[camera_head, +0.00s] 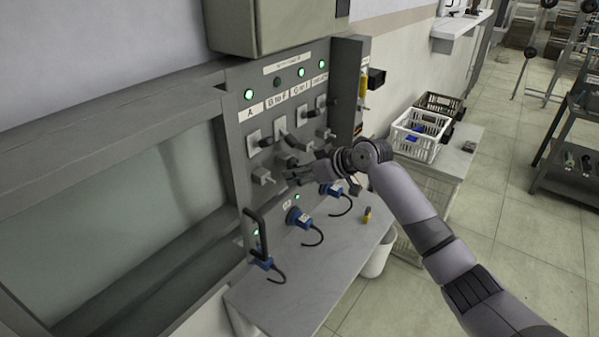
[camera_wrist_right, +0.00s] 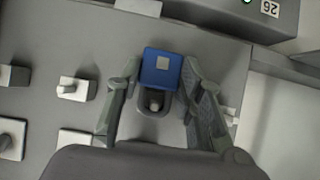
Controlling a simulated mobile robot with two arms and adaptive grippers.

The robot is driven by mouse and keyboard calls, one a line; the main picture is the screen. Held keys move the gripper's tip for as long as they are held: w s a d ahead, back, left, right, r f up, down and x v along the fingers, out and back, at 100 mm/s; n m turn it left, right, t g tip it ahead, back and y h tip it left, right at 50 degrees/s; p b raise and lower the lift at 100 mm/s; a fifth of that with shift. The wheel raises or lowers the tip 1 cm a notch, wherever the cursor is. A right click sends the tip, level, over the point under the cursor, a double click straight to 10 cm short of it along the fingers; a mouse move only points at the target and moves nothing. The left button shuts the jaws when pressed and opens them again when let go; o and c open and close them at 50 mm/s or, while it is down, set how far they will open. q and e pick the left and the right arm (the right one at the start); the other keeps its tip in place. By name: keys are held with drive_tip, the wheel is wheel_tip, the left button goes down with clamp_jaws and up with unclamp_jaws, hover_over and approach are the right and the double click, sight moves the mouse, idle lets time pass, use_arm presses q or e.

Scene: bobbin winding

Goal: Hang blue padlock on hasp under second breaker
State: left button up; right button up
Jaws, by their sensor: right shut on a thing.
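The blue padlock (camera_wrist_right: 161,64) is between the two fingers of my right gripper (camera_wrist_right: 160,98) in the right wrist view. Its dark shackle loop extends below the blue body, and a pale peg shows inside the loop. I cannot tell whether the shackle hangs on it. In the head view my right gripper (camera_head: 298,174) is at the lower part of the breaker panel (camera_head: 236,152), below the second breaker (camera_head: 281,126). The padlock is hidden there. A square hasp-like block (camera_head: 263,176) sits left of the gripper. My left gripper is out of view.
Blue connectors (camera_head: 298,218) with dark curved hooks project below the panel, above a grey worktop (camera_head: 318,272). A black handle (camera_head: 254,231) stands at left. A white basket (camera_head: 418,141) sits right of the panel. A yellow-topped item (camera_head: 367,214) stands on the worktop.

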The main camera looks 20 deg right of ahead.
drive_tip(key=shift+f, duration=0.15)
drive_tip(key=o, duration=1.4)
